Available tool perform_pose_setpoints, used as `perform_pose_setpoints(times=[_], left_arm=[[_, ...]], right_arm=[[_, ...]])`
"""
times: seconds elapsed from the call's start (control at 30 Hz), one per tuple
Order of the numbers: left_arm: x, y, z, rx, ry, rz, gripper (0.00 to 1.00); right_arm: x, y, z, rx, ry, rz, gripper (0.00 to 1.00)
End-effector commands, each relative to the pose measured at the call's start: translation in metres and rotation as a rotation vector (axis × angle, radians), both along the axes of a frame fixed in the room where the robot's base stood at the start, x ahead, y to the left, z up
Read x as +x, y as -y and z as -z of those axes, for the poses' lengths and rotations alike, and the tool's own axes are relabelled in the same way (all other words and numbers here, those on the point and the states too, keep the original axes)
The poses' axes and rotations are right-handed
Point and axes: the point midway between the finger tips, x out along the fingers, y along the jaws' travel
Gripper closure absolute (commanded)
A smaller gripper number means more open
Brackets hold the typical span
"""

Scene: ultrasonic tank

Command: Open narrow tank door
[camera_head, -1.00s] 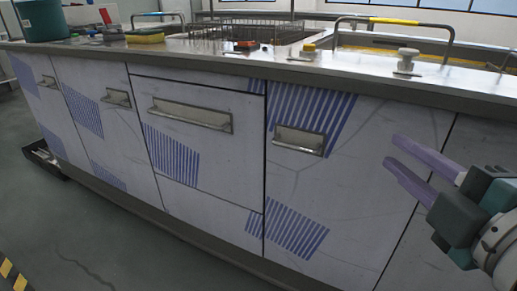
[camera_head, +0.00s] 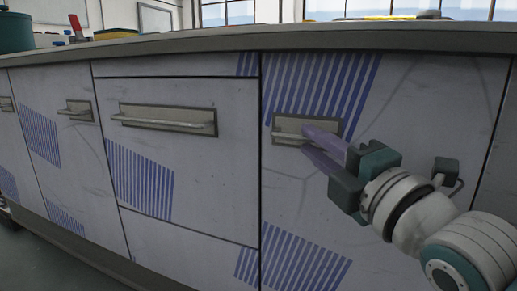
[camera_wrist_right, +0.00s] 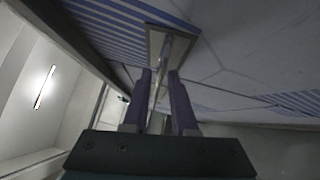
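A pale door panel with blue stripes (camera_head: 400,120) stands right of the wide-handled front and is closed flush. Its metal bar handle (camera_head: 287,136) sits near its upper left corner on a recessed plate. My right gripper (camera_head: 307,140) reaches in from the right, its purple fingertips at the handle's right part. In the right wrist view, the two fingers (camera_wrist_right: 162,85) lie on either side of the handle bar (camera_wrist_right: 167,62), with a gap between them. The fingers hide part of the handle in the head view. My left gripper is not in view.
To the left is a wide front with a long handle (camera_head: 168,118), then another door with a handle (camera_head: 76,111). The countertop edge (camera_head: 230,42) runs above. A teal container (camera_head: 14,33) stands on the counter at far left.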

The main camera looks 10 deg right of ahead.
Motion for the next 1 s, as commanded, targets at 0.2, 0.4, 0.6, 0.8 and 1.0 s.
perform_pose_setpoints(times=[0.2, 0.4, 0.6, 0.8, 1.0], left_arm=[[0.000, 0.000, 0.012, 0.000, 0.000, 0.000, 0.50], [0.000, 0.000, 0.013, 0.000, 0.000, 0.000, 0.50], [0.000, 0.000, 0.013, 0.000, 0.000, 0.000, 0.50], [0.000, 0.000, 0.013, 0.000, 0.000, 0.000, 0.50], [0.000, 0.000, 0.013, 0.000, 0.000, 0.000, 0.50]], right_arm=[[0.022, -0.004, -0.002, 0.001, 0.001, 0.000, 0.74], [0.026, -0.005, -0.003, 0.001, -0.002, 0.000, 0.74], [0.026, -0.005, -0.003, 0.002, -0.002, 0.000, 0.80], [0.026, -0.005, -0.003, 0.002, -0.001, 0.000, 1.00], [0.026, -0.005, -0.003, 0.002, -0.001, 0.000, 1.00]])
